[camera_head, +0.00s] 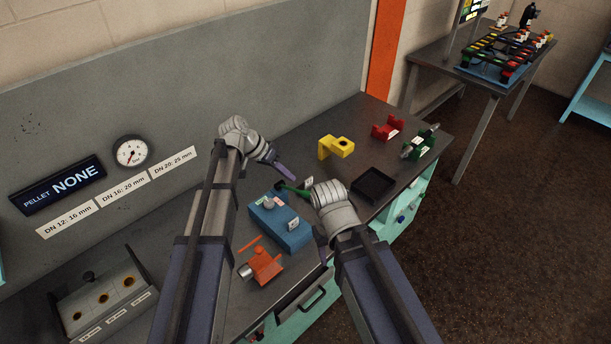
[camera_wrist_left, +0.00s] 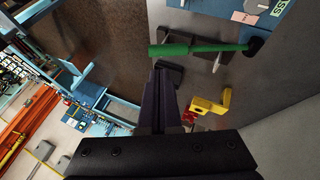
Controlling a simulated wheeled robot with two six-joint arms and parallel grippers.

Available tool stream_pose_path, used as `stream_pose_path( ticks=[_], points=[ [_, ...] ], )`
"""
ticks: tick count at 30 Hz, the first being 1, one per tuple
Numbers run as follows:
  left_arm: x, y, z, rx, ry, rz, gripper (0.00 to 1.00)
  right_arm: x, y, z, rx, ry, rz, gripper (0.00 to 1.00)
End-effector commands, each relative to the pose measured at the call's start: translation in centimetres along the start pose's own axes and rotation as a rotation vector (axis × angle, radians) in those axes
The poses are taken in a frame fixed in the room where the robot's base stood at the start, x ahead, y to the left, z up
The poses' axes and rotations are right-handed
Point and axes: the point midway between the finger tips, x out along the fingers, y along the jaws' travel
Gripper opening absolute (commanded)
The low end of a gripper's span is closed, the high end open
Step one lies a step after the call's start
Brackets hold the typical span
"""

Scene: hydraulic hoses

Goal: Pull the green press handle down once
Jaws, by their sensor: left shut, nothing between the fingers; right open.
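The green press handle (camera_head: 291,188) sticks out from the blue press (camera_head: 287,231) on the grey bench. In the left wrist view the handle (camera_wrist_left: 200,48) is a green bar with a dark pivot at its right end, beside the blue press body (camera_wrist_left: 270,12). My left gripper (camera_head: 290,175) is shut and empty, just beside the handle. Its fingertips (camera_wrist_left: 159,72) lie close to the handle's free end; I cannot tell whether they touch. My right gripper (camera_head: 321,250) is open and empty at the press's right side, partly hidden by its own wrist.
An orange tool (camera_head: 262,265) lies in front of the press. A yellow block (camera_head: 337,147), a red holder (camera_head: 387,129), a green holder (camera_head: 417,146) and a black tray (camera_head: 373,185) stand to the right. A wall panel with a gauge (camera_head: 132,151) rises behind.

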Motion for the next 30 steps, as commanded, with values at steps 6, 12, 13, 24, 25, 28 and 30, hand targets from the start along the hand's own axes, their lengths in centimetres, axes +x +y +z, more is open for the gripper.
stream_pose_path(
  ticks=[6, 12, 13, 24, 25, 28, 30],
  points=[
    [-2.9, -2.0, -3.0, 0.042, 0.090, 0.035, 0.00, -1.5, 0.1, 0.1, 0.002, 0.000, 0.000, 0.50],
    [-3.0, -2.1, -3.1, 0.047, 0.100, 0.039, 0.00, -1.4, 0.1, 0.1, 0.002, 0.000, 0.000, 0.50],
    [-3.0, -2.1, -3.1, 0.047, 0.100, 0.039, 0.00, -1.4, 0.1, 0.1, 0.002, 0.000, 0.000, 0.50],
    [-0.9, -2.2, -3.1, 0.048, 0.097, 0.040, 0.00, 0.3, 0.0, 0.0, 0.003, 0.000, 0.000, 0.50],
    [-0.4, -2.2, -3.1, 0.048, 0.097, 0.040, 0.00, 0.7, -0.1, -0.1, 0.003, 0.001, 0.000, 0.50],
    [1.6, -2.2, -3.2, 0.048, 0.097, 0.040, 0.00, 2.2, -0.2, -0.1, 0.002, 0.001, 0.000, 0.50],
    [2.9, -2.2, -3.4, 0.048, 0.098, 0.040, 0.00, 3.3, -0.3, -0.2, -0.001, 0.001, 0.000, 0.50]
  ],
)
